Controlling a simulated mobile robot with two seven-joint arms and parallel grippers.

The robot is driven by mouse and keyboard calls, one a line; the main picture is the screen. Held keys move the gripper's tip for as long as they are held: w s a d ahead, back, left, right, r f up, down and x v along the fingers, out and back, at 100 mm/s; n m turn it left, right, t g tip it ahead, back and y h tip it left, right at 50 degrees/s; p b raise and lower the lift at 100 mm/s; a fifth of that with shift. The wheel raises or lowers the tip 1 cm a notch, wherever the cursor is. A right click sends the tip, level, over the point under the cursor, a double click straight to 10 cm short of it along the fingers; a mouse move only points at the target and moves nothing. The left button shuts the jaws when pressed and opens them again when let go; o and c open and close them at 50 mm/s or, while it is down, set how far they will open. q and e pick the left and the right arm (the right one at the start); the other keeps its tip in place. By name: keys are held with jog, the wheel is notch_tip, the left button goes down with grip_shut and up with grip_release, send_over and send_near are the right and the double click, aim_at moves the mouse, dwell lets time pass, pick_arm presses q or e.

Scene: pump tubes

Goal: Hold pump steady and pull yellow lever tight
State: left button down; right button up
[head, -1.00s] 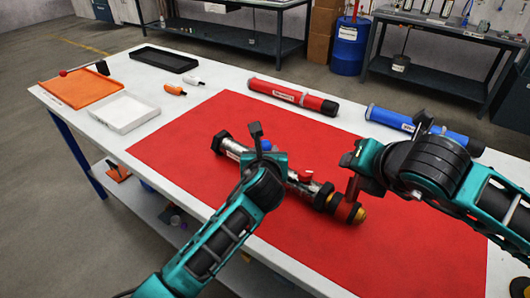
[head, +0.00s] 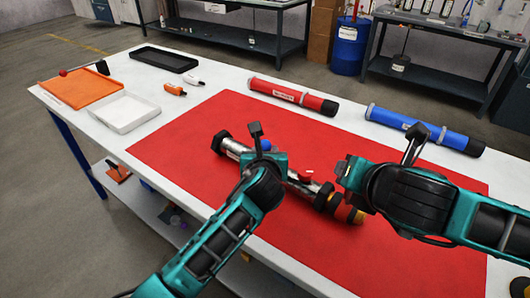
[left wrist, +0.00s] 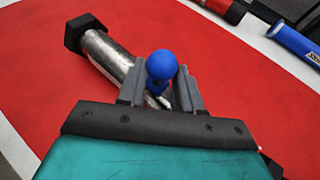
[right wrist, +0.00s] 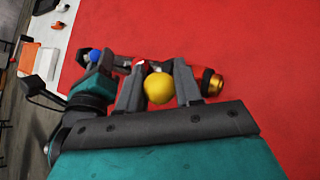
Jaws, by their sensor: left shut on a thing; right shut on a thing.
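The pump (head: 233,148) is a silver tube with a black hex end, a red section and a brass tip. It lies diagonally on the red mat (head: 190,130). My right gripper (head: 345,172) is at the pump's red and brass end. In the right wrist view its fingers are shut on the yellow lever's round knob (right wrist: 158,88). The yellow knob is hidden in the head view.
A red tube (head: 292,96) and a blue tube (head: 424,130) lie behind the mat. An orange tray (head: 80,88), a white tray (head: 124,112) and a black tray (head: 164,59) stand at the left. The mat's left part is clear.

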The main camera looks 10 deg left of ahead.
pick_arm(q)
jog(key=shift+f, duration=0.3)
pick_arm(e)
jog(key=shift+s+f, duration=0.15)
jog(key=shift+f, duration=0.2)
